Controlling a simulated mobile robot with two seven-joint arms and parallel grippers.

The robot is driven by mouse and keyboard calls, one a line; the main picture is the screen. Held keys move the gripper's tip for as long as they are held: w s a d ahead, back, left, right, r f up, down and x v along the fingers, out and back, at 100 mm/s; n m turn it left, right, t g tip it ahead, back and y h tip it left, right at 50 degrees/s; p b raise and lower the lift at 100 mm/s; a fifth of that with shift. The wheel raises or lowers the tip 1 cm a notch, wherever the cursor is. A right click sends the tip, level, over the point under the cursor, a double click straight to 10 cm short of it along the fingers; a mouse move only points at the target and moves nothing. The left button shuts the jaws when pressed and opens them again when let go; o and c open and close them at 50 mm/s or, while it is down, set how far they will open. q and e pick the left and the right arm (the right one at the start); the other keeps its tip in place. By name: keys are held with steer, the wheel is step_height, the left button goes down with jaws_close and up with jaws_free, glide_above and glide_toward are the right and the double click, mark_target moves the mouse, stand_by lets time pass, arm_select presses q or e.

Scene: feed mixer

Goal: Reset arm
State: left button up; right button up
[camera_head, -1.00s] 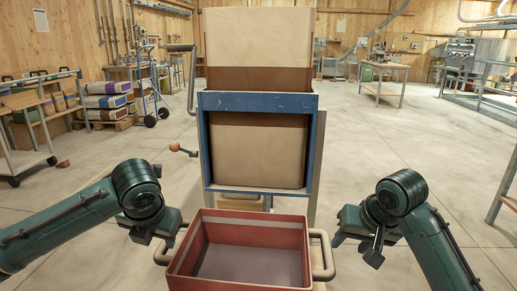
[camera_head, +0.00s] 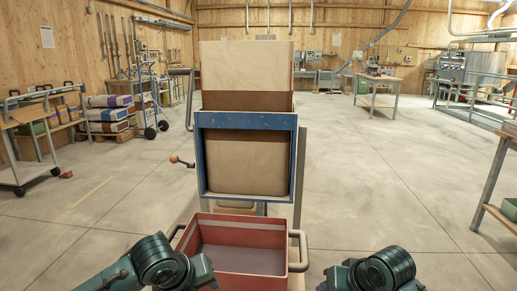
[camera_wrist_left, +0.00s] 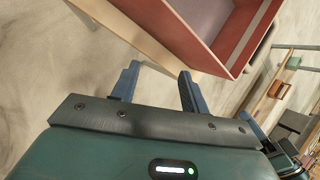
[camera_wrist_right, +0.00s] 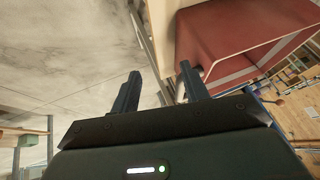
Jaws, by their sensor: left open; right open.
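An empty-looking red bin (camera_head: 243,246) with grey side handles stands in front of the feed mixer (camera_head: 246,120), which has a blue frame and tan panels. My left gripper (camera_wrist_left: 157,79) is open and empty, its two blue fingers apart, with the bin (camera_wrist_left: 200,35) beyond them in the left wrist view. My right gripper (camera_wrist_right: 159,74) is also open and empty, and the bin (camera_wrist_right: 225,35) shows beyond it in the right wrist view. In the head view both arms are at the bottom edge, one on each side of the bin, and their fingers are hidden or out of frame.
A crank with an orange knob (camera_head: 175,159) sticks out left of the mixer. A cart (camera_head: 30,150), stacked sacks (camera_head: 107,113) and a hand truck (camera_head: 150,100) stand at the left. A table (camera_head: 490,190) is at the right edge. The floor between is clear.

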arm_select(q)
steer(key=s+d+n+t+h+p, duration=0.2)
steer(key=s+d+n+h+p, duration=0.35)
steer(key=n, duration=0.85)
steer(key=s+a+n+t+y+p, duration=0.1)
steer(key=s+a+n+y+p, duration=0.1)
steer(key=s+n, duration=0.5)
steer(key=s+a+f+n+t+y+p, duration=0.1)
steer(key=s+a+n+t+y+p, duration=0.1)
steer(key=s+a+n+p, duration=0.3)
steer(key=s+n+p, duration=0.2)
steer(key=n, duration=0.1)
steer(key=shift+s, duration=0.4)
arm_select(e)
steer(key=s+a+n+t, duration=0.2)
steer(key=s+n+t, duration=0.1)
steer(key=s, duration=1.7)
steer(key=shift+s+a+r+n+t+y, duration=0.15)
steer(key=shift+s+a+n+t+y, duration=0.15)
steer(key=shift+t, duration=0.5)
arm_select(q)
steer(key=shift+f, duration=0.1)
